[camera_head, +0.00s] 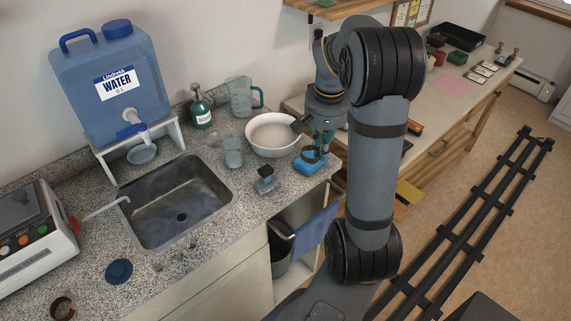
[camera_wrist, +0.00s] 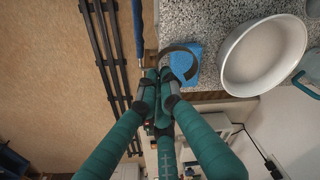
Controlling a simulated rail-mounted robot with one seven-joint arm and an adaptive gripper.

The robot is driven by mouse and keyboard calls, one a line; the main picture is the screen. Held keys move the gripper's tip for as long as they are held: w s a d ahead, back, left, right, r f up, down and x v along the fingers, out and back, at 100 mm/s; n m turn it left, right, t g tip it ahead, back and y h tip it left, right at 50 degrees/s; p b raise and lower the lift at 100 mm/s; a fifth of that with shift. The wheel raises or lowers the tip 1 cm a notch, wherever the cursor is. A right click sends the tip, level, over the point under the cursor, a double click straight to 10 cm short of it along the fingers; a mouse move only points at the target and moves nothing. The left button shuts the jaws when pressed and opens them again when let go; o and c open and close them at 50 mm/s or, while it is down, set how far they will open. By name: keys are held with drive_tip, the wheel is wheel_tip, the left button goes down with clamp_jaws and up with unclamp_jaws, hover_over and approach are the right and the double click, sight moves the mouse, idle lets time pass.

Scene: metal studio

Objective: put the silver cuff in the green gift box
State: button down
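My gripper (camera_head: 320,138) is over the counter's right end, beside the white bowl. In the wrist view its fingers (camera_wrist: 157,80) are closed together at one side of a curved grey-brown band, the silver cuff (camera_wrist: 179,47). The cuff stands out from the fingertips, above a blue sponge (camera_wrist: 187,64). In the head view the cuff (camera_head: 313,156) shows as a dark ring under my gripper. A small green box (camera_head: 457,58) sits on the far workbench and looks like the green gift box; it is too small to tell whether it is open.
The sink (camera_head: 178,204) is further left. A copper-coloured cuff (camera_head: 62,308) lies at the counter's near left. A black tray (camera_head: 457,38) and a pink sheet (camera_head: 453,87) are on the workbench.

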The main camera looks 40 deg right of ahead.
drive_tip(key=p, duration=0.1)
hover_over(289, 175)
drive_tip(key=f, duration=0.5)
drive_tip(key=shift+s+a, duration=0.15)
drive_tip(key=shift+s, duration=0.05)
drive_tip(key=shift+f, duration=2)
drive_tip(key=c, duration=2.4)
unclamp_jaws()
drive_tip(key=shift+f, duration=0.2)
drive_tip(key=shift+c, duration=0.2)
drive_tip(key=shift+o, duration=0.9)
drive_tip(key=shift+r, duration=0.1)
